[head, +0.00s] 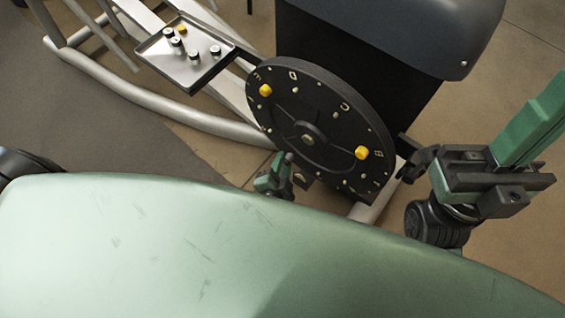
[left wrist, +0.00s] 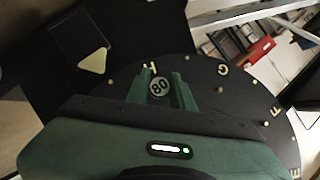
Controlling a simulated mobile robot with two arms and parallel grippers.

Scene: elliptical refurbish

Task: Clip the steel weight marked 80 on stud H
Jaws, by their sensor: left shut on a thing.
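A black disc (head: 318,98) on the machine carries letters and small studs around its face. My left gripper (head: 280,174) is at the disc's lower edge, partly hidden by my green body. In the left wrist view, the steel weight marked 80 (left wrist: 159,87) sits between the green fingers, which are shut on it. The weight is in front of the disc (left wrist: 215,97), just below a partly covered letter that looks like H (left wrist: 149,66). Stud H itself is hidden, and I cannot tell whether the weight touches it. My right gripper (head: 418,162) is right of the disc; its fingers are unclear.
Yellow weights sit on the disc at its upper left (head: 265,90) and lower right (head: 361,152). A tray (head: 160,62) at the upper left holds several weights, one yellow. The machine's dark housing (head: 375,50) stands behind the disc. Pale frame tubes (head: 130,95) run along the floor.

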